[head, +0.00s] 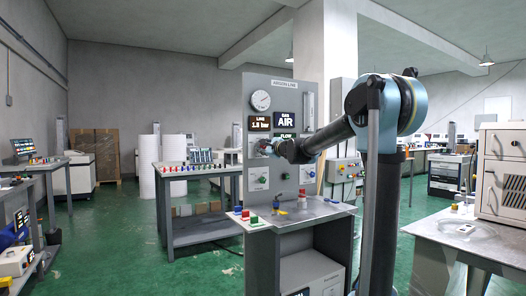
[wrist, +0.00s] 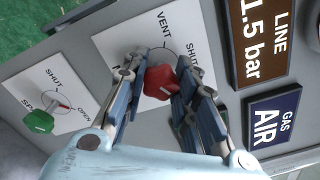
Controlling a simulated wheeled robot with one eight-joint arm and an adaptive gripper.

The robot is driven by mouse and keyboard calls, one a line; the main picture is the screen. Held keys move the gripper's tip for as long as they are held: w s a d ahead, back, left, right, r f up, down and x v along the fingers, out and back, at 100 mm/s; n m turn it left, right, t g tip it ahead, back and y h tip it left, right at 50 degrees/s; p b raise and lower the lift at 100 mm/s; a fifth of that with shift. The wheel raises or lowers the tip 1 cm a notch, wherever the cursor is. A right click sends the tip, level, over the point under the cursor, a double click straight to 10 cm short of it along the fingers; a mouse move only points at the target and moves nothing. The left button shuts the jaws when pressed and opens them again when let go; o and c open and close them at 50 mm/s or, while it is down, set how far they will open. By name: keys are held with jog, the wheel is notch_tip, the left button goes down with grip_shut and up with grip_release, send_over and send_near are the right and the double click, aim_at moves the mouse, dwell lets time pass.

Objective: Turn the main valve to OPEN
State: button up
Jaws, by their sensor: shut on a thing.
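A grey panel (head: 286,84) headed HYDROGEN LINE stands upright in the head view. My gripper (head: 270,148) reaches its upper valve plate from the right. In the wrist view my gripper (wrist: 160,88) is shut on a red knob (wrist: 161,82), one finger on each side. The red knob's white plate (wrist: 140,40) shows VENT and SHUT; its other marks are hidden by the fingers. A green knob (wrist: 38,122) on a second plate (wrist: 48,84) marked SHUT and OPEN is apart from my gripper. No name reading "main" is legible.
A gauge (head: 260,101), a LINE 1.5 bar display (head: 259,124) and a GAS AIR display (head: 286,118) are on the panel. Small coloured objects lie on the shelf (head: 320,212) below.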

jog(key=o, duration=1.1)
jog(key=shift+w+f, duration=0.1)
jog(key=shift+f, duration=0.05)
jog(key=v, duration=1.2)
